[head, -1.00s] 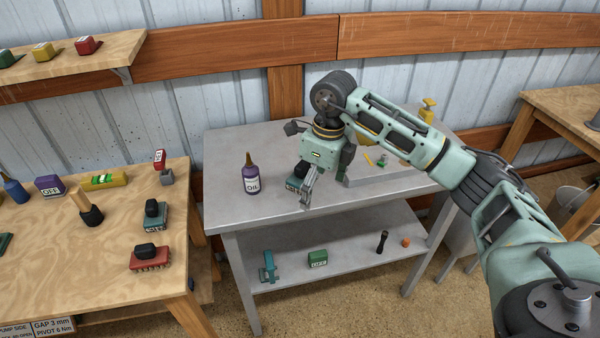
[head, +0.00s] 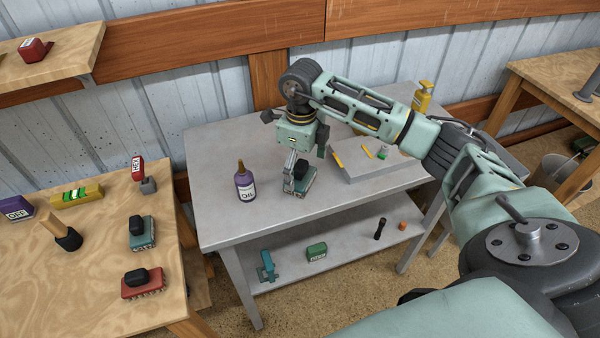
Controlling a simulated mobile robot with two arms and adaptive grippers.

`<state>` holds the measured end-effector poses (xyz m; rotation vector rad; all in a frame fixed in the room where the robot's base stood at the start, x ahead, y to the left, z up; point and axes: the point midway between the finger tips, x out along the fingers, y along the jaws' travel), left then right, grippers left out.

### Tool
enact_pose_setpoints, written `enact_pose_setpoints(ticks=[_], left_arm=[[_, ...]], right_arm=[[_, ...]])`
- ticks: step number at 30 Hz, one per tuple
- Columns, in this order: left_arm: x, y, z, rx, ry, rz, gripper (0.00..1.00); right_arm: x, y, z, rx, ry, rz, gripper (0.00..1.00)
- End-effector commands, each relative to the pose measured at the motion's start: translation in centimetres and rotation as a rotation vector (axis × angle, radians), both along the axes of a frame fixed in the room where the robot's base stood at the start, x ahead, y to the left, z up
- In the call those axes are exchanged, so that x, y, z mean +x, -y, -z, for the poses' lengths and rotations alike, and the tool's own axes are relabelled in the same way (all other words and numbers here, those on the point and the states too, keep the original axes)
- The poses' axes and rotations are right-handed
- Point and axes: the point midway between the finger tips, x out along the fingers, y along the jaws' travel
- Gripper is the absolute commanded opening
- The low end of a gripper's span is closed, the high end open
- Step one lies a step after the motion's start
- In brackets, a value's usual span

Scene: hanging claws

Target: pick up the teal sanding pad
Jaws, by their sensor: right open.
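A teal pad with a black knob (head: 306,183) lies on the grey metal table, right of the purple oil bottle (head: 245,184). My right gripper (head: 291,184) points down at the pad's left side, open. Its fingers overlap part of the pad in the picture; I cannot tell if they touch it. A similar teal block with a black knob (head: 142,238) sits on the wooden table at left. My left gripper is not in view.
A grey raised box (head: 370,172) with small tools stands right of the pad. The lower shelf (head: 345,250) holds a teal clamp-like tool, a green box, a black torch-like thing and an orange piece. A red brush (head: 143,285) lies on the wooden table.

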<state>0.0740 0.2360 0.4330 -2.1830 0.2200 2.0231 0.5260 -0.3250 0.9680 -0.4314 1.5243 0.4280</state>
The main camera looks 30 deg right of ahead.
Motion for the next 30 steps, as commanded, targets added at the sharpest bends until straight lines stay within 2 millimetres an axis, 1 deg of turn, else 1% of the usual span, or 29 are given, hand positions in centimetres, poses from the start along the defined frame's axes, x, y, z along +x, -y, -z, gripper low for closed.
enact_pose_setpoints(ticks=[1,3,6,9,14,16,19,30], left_arm=[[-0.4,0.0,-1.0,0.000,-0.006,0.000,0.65],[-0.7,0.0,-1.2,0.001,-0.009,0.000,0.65],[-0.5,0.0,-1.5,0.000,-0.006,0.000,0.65],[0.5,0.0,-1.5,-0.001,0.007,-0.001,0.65],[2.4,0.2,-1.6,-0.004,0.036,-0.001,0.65],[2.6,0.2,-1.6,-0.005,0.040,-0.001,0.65],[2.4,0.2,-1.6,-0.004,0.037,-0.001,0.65],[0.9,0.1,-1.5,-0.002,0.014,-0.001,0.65]], right_arm=[[-0.2,-0.1,0.5,0.001,-0.008,0.001,0.92],[-0.1,-0.1,1.7,0.001,-0.005,0.000,0.92],[-0.1,-0.1,2.8,0.002,-0.003,0.000,0.92],[0.0,-0.1,3.3,0.001,-0.001,0.000,0.92],[0.0,-0.1,3.3,0.001,0.001,0.000,0.92],[0.0,-0.1,3.3,0.001,-0.001,-0.001,0.88],[0.0,-0.1,3.3,0.001,-0.001,-0.001,0.79],[0.0,-0.1,3.3,0.001,-0.001,0.000,0.47]])
